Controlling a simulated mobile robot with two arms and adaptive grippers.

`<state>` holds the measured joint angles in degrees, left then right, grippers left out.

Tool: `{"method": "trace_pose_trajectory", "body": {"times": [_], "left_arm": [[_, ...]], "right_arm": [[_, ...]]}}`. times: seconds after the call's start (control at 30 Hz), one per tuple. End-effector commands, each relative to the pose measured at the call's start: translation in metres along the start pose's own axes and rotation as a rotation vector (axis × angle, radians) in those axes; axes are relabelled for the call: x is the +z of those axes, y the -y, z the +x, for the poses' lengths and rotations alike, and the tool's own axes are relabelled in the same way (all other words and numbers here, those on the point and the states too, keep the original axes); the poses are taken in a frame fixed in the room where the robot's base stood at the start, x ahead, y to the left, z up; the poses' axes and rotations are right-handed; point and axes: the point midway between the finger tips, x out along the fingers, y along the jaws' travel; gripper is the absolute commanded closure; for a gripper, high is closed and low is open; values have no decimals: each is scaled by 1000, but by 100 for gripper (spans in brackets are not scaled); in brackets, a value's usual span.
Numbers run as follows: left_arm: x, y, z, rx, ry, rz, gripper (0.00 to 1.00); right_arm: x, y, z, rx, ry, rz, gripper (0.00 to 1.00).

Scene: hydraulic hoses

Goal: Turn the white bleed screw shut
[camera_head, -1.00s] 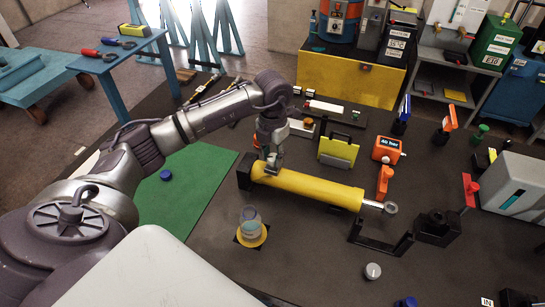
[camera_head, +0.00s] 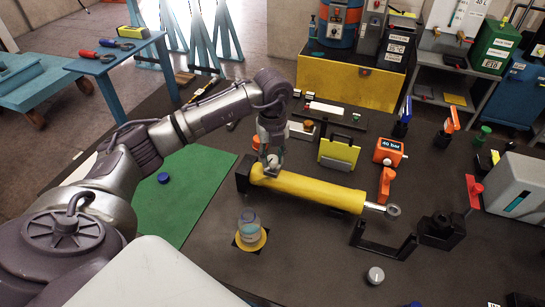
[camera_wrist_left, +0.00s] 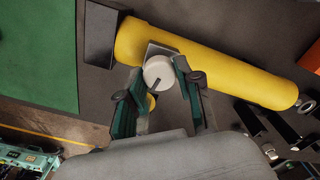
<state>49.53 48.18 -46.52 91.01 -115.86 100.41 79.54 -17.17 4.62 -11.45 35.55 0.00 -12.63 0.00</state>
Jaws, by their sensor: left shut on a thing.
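The yellow hydraulic cylinder (camera_head: 312,191) lies across the dark table top, its rod eye at the right end. The round white bleed screw (camera_wrist_left: 158,72) sits on a small metal block on the cylinder, near its left end. A dark line or slot marks its lower edge in the left wrist view. My left gripper (camera_head: 271,158) reaches down over this end of the cylinder. In the left wrist view its two fingers (camera_wrist_left: 159,82) are on either side of the white screw, shut on it. My right gripper is in neither view.
A clear jar (camera_head: 249,224) stands on a yellow disc in front of the cylinder. A black bracket (camera_head: 383,249) and a grey knob (camera_head: 375,275) are at the right front. A yellow clipboard-like item (camera_head: 338,152) and an orange unit (camera_head: 389,151) stand behind. A green mat (camera_head: 185,195) lies left.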

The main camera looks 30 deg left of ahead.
Motion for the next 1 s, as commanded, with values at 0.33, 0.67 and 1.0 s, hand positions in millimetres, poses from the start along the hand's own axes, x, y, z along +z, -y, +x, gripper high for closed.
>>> {"method": "trace_pose_trajectory", "body": {"times": [0.33,0.67,1.0], "left_arm": [[1,0,-1,-3,3,-150,100],[1,0,-2,-3,3,-181,100],[1,0,-1,-3,3,-181,50]], "right_arm": [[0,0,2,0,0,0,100],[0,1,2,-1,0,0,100],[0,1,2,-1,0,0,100]]}}
